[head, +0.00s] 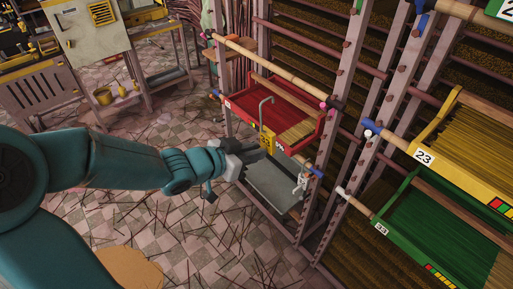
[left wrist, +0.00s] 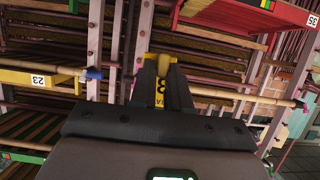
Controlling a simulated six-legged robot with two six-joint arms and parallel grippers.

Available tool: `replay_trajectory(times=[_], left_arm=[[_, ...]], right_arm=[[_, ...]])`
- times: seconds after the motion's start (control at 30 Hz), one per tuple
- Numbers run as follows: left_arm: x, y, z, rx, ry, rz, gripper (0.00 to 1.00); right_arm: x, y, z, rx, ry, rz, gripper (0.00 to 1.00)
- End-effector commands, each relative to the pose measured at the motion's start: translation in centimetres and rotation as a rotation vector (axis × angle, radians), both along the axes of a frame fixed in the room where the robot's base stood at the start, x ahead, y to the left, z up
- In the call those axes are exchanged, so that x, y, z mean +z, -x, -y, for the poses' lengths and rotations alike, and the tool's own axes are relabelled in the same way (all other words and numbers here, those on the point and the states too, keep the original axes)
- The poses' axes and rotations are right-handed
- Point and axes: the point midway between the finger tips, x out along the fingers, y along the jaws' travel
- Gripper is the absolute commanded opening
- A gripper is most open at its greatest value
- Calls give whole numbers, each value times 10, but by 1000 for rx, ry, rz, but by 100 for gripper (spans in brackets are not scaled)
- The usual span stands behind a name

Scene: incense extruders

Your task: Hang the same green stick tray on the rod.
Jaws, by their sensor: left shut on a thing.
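A green stick tray (head: 412,203) with green sticks sits low on the rack at the right in the head view. My left gripper (head: 262,150) is well to its left and does not touch it. The gripper is shut on a small yellow piece with dark marks (head: 267,139); a grey metal hook (head: 262,108) rises from it, in front of the red tray. In the left wrist view the yellow piece (left wrist: 158,95) shows between the fingers. Pale wooden rods cross the racks, one above the red tray (head: 265,62). My right gripper is out of view.
A red tray (head: 240,97) hangs close behind the hook, with a grey tray (head: 272,186) below. A yellow tray (head: 445,165) marked 23 sits above the green one. A workbench cabinet (head: 88,28) stands at the back left. Loose sticks litter the tiled floor.

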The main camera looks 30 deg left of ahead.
Motion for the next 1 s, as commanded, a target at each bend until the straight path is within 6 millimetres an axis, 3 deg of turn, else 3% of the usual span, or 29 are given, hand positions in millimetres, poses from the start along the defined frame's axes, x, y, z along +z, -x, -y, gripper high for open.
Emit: replay_trajectory(times=[0.53, 0.8, 1.0], left_arm=[[2, 46, -17, 3, 1, 0, 0], [-2, 67, -25, 1, 0, 7, 0], [0, 74, -26, 1, 0, 1, 0]], right_arm=[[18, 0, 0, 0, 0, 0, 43], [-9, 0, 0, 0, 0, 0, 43], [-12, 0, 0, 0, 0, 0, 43]])
